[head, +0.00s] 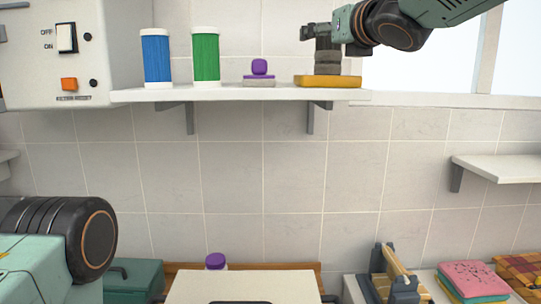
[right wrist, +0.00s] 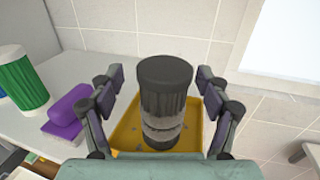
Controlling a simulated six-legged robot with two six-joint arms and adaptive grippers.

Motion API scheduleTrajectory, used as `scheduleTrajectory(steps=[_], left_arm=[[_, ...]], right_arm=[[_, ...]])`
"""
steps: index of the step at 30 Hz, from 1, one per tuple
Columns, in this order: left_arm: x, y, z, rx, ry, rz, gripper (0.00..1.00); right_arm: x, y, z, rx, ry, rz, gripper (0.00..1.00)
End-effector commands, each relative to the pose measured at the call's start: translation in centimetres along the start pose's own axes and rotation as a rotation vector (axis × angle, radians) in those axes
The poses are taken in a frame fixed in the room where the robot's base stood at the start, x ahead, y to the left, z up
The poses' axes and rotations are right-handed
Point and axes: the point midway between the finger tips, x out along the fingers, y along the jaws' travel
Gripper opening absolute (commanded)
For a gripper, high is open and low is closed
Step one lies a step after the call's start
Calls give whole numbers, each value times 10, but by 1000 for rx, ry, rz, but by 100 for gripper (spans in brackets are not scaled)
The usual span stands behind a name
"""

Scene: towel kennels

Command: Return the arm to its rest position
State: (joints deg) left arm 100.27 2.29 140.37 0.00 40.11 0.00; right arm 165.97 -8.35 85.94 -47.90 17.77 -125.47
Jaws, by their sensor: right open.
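My right gripper (head: 322,36) is at the right end of the upper shelf, its arm coming in from the top right. In the right wrist view its fingers (right wrist: 160,98) are open, one on each side of a dark ribbed cylinder (right wrist: 164,80) with grey bands. I see gaps between fingers and cylinder. The cylinder (head: 327,62) stands upright on a yellow tray (head: 330,82), which also shows in the right wrist view (right wrist: 125,138). My left arm shows only as a link and joint at the lower left; its gripper is outside the view.
The white shelf (head: 220,94) also holds a blue canister (head: 156,58), a green canister (head: 206,58) and a purple-handled item (head: 259,68). A switch box (head: 55,55) is at left. Below are a purple-capped bottle (head: 216,261), pink towels (head: 470,280) and a lower right shelf (head: 500,166).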

Motion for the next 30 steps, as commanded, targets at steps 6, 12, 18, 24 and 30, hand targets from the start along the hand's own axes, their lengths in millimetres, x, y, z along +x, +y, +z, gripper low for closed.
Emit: scheduleTrajectory(steps=[6, 12, 18, 24, 30], left_arm=[[0, 0, 0, 0, 0, 0, 40], [0, 0, 0, 0, 0, 0, 40], [0, 0, 0, 0, 0, 0, 40], [0, 0, 0, 0, 0, 0, 40], [0, 0, 0, 0, 0, 0, 40]], right_arm=[[0, -1, -16, 2, 2, -1, 77], [1, -1, -21, 2, 0, 1, 77], [1, -1, -21, 1, 0, 1, 77], [1, 0, -18, 1, -1, 0, 77], [0, 0, -6, 0, -3, 0, 77]])
